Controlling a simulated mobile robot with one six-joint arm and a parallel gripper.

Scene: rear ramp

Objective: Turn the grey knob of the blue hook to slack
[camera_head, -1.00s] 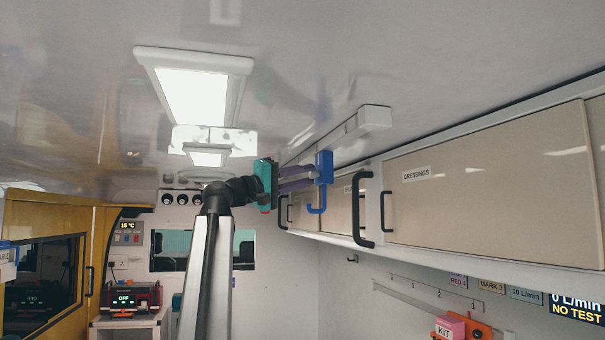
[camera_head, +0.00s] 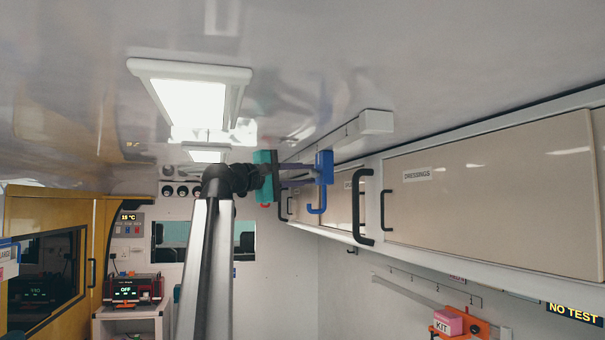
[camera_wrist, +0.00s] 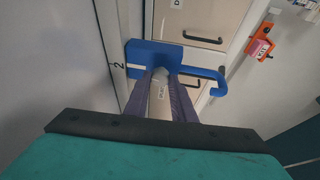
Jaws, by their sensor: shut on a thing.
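The blue hook (camera_head: 325,169) hangs on the overhead rail beside the right-hand cabinets, its curved end pointing down in the head view. In the wrist view its blue plate and arm (camera_wrist: 203,72) lie across the far end of my fingers. My gripper (camera_head: 315,175) reaches right to the hook. In the wrist view my gripper (camera_wrist: 162,82) has its two purple fingers on either side of the grey knob (camera_wrist: 160,98), shut on it. Small lettering shows on the grey part but is too small to read. The fingers hide the knob's sides.
The light ceiling rail (camera_head: 375,122) runs close above the hook. Cabinets with black handles (camera_head: 363,206) and a door labelled DRESSINGS (camera_head: 490,190) stand to the right. A pink KIT box (camera_head: 448,323) sits on an orange holder (camera_head: 478,328) lower right. A ceiling lamp (camera_head: 190,100) is at left.

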